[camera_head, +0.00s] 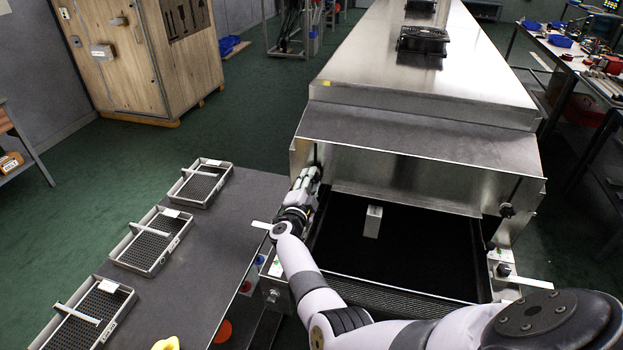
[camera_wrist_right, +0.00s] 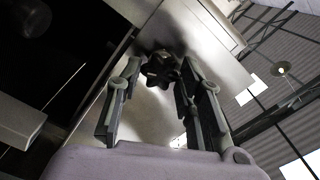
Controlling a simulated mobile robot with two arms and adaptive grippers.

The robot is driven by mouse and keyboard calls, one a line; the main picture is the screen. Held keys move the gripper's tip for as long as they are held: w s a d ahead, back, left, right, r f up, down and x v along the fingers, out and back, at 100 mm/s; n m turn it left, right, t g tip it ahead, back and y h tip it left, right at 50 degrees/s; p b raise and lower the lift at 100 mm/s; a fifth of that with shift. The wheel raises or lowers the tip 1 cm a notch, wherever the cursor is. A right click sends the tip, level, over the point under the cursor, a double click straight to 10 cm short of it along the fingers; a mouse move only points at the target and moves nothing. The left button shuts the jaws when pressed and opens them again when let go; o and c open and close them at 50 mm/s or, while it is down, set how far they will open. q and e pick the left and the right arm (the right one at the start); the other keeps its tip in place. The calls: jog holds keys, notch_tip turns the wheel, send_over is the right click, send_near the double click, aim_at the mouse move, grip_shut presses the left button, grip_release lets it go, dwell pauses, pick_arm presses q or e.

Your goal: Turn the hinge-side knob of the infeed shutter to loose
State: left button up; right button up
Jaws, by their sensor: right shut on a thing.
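The infeed shutter (camera_head: 420,183) is the steel front panel across the mouth of the tunnel dryer (camera_head: 430,65). My right gripper (camera_head: 313,172) is at the panel's left end. In the right wrist view, a black lobed knob (camera_wrist_right: 160,70) sits between the tips of my right gripper (camera_wrist_right: 158,78), which is shut on it. The gripper hides this knob in the head view. Another black knob (camera_head: 507,210) is at the shutter's right end, clear of the gripper. I cannot read either knob's setting. My left gripper is out of view.
A black conveyor belt (camera_head: 400,262) runs under the shutter, with a pale block (camera_head: 373,220) on it. A dark table (camera_head: 225,232) on the left holds several mesh trays (camera_head: 150,240). A wooden crate (camera_head: 150,60) stands behind. Green floor is open between crate and dryer.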

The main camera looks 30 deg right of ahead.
jog(key=shift+a+f+n, duration=0.1)
jog(key=shift+n, duration=0.6)
jog(key=o, duration=0.9)
jog(key=shift+o, duration=1.3)
